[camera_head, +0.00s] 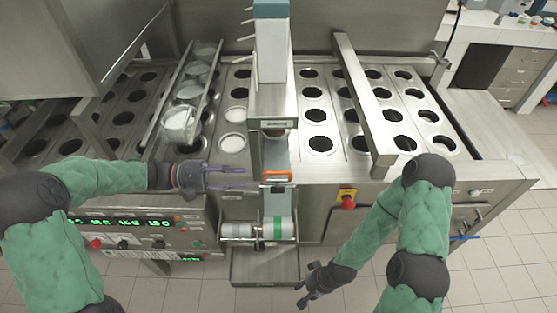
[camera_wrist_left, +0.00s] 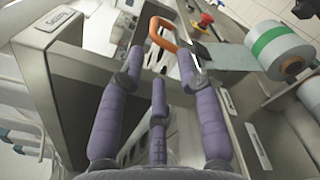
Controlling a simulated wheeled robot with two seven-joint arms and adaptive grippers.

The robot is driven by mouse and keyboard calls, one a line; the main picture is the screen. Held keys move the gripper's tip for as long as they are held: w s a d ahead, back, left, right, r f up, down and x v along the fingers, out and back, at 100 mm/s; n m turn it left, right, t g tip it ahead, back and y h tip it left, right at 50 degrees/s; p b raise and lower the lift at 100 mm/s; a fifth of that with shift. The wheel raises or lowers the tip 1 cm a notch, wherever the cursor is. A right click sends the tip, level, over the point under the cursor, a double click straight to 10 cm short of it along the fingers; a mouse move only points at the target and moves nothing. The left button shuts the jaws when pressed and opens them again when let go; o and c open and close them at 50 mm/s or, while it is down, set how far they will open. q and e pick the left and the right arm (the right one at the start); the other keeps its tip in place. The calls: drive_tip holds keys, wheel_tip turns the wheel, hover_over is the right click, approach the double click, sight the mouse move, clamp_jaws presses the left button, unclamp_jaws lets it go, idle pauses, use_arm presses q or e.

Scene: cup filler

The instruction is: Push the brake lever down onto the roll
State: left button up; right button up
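The brake lever has an orange loop handle (camera_head: 277,174) at the front of the filler's central column. In the left wrist view the orange loop (camera_wrist_left: 165,32) lies just beyond my fingertips. The roll (camera_head: 277,229), white with a green band, sits below the lever; it also shows in the left wrist view (camera_wrist_left: 278,50) at upper right. My left gripper (camera_head: 243,178) is left of the lever with its purple fingers spread; they also show in the left wrist view (camera_wrist_left: 162,56). They hold nothing. My right gripper (camera_head: 302,285) hangs low at the right, fingers apart and empty.
The steel machine deck (camera_head: 345,172) has rows of round holes, a few holding white cups (camera_head: 233,143). A cup rack (camera_head: 180,122) stands behind my left wrist. A red stop button (camera_head: 348,202) is on the front panel. Floor space is open at front right.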

sight(269, 173)
use_arm(q)
drive_tip(key=d+b, duration=0.1)
drive_tip(key=d, duration=0.2)
drive_tip(key=d+b, duration=0.1)
drive_tip(key=d, duration=0.6)
drive_tip(key=shift+w+d+r+b, duration=0.1)
drive_tip(key=shift+d+r+b, duration=0.2)
drive_tip(key=shift+d+b, duration=0.1)
clamp_jaws()
